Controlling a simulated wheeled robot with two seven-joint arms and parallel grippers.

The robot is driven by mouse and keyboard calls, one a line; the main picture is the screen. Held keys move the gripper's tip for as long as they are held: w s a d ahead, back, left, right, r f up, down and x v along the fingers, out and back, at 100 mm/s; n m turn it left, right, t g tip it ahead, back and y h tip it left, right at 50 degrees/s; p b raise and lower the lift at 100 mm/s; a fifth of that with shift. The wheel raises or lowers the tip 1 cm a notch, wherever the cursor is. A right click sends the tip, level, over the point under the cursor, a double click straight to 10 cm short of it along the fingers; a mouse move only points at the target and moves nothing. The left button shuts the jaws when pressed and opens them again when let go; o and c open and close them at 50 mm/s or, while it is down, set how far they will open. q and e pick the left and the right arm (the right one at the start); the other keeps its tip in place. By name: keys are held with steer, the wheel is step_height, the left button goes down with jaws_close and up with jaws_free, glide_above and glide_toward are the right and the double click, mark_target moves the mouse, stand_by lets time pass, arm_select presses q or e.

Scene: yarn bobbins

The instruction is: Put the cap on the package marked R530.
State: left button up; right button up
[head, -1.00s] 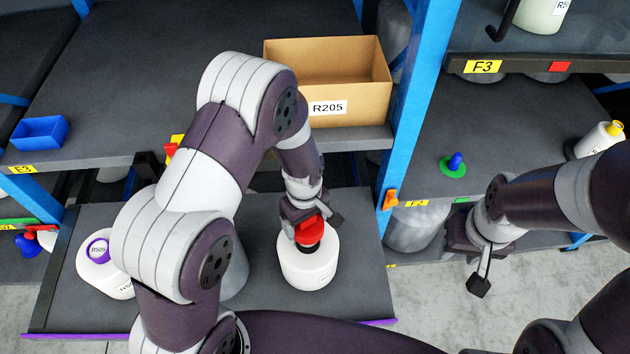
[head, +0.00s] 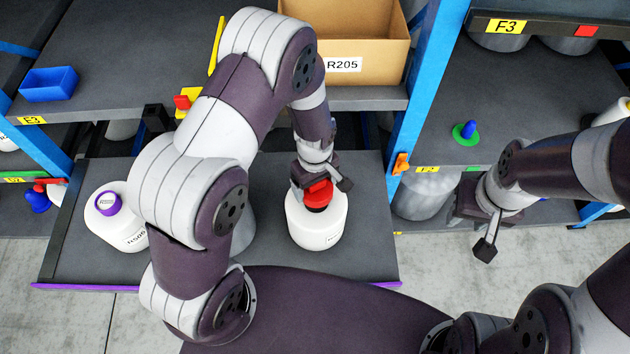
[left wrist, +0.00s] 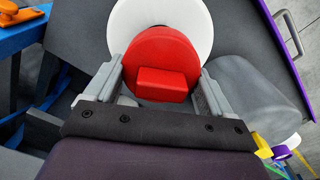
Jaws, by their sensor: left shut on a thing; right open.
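My left gripper (head: 319,188) is shut on a red cap (head: 318,195), directly over the top of a white package (head: 318,228). The package stands upright on the dark lower shelf. In the left wrist view, the red cap (left wrist: 158,55) sits between the fingers, with the white package (left wrist: 160,14) beyond it. The cap hides the package's neck, so I cannot tell whether it is fully seated. No R530 mark is readable on this package. My right gripper (head: 487,240) is open and empty, right of the shelf.
A white package with a purple top (head: 110,215) stands left on the lower shelf (head: 370,250); a grey package is partly behind my arm. Above are a cardboard box marked R205 (head: 375,45), a blue tray (head: 48,84) and a red-yellow piece (head: 186,101). A blue-green cap (head: 465,132) lies right.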

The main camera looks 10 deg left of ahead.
arm_select(q)
steer(key=shift+w+m, duration=0.2)
steer(key=shift+m, duration=0.1)
steer(key=m, duration=0.1)
steer(key=w+a+m, duration=0.1)
steer(key=m, duration=0.1)
steer(key=shift+r+m, duration=0.3)
steer(key=shift+r, duration=0.05)
steer(key=w+a+m, duration=0.1)
steer(key=m, duration=0.1)
steer(key=w+a+r+m, duration=0.1)
steer(key=w+a+m, duration=0.1)
steer(key=shift+w+a+b, duration=0.25)
steer(key=shift+a+b, duration=0.05)
steer(key=shift+b, duration=0.05)
steer(key=s+d+n, duration=0.1)
steer(key=s+d+f+n, duration=0.1)
steer(key=n, duration=0.1)
steer(key=s+d+n, duration=0.1)
steer(key=d, duration=0.1)
steer(key=shift+s+f+b, duration=0.3)
steer(key=shift+f+b, duration=0.1)
steer(key=n, duration=0.2)
steer(key=s+n, duration=0.1)
steer(key=n, duration=0.1)
steer(key=shift+d+f, duration=0.25)
steer(key=shift+d, duration=0.05)
